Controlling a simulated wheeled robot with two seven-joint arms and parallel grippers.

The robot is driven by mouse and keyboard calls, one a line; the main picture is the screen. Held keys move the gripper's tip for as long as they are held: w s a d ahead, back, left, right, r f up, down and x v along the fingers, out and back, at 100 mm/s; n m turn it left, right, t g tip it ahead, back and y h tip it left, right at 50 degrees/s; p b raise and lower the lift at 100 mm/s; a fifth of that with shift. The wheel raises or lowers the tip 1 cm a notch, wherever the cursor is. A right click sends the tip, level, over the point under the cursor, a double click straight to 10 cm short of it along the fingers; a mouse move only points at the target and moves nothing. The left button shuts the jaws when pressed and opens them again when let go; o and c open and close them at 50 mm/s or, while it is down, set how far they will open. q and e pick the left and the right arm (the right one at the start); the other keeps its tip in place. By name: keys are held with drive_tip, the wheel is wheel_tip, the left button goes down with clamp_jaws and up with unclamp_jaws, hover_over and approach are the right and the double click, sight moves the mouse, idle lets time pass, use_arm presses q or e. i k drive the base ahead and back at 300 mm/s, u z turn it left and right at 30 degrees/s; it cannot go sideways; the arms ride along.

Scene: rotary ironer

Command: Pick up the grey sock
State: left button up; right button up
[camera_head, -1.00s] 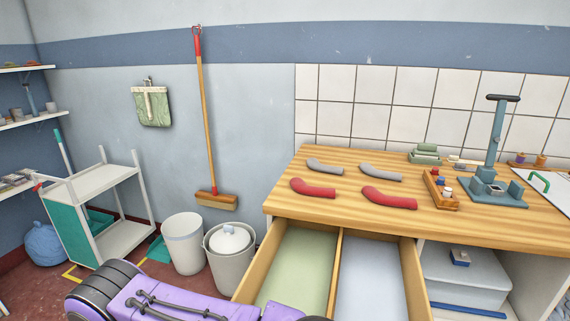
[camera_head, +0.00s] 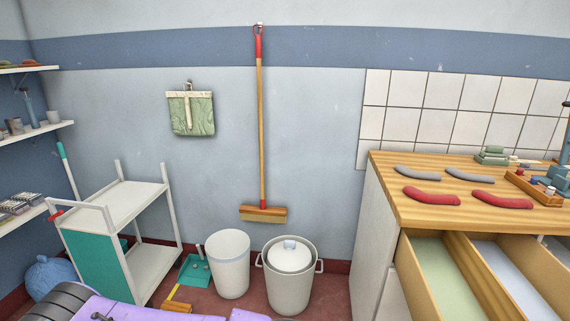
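Two grey socks lie flat on the wooden counter at the right: one grey sock (camera_head: 417,174) at the back left and another grey sock (camera_head: 469,175) to its right. Two red socks lie in front of them, a left red sock (camera_head: 431,196) and a right red sock (camera_head: 502,200). All of them lie apart from each other. Neither of my grippers shows in the view; only purple and dark parts of my own body show at the lower left.
Two open drawers, one green-lined (camera_head: 436,272) and one blue-lined (camera_head: 508,277), jut out below the counter (camera_head: 390,165).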

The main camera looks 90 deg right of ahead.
sight(403, 169)
drive_tip(key=z, duration=1.6)
drive_tip(key=i, duration=1.65)
drive_tip(key=z, duration=3.6)
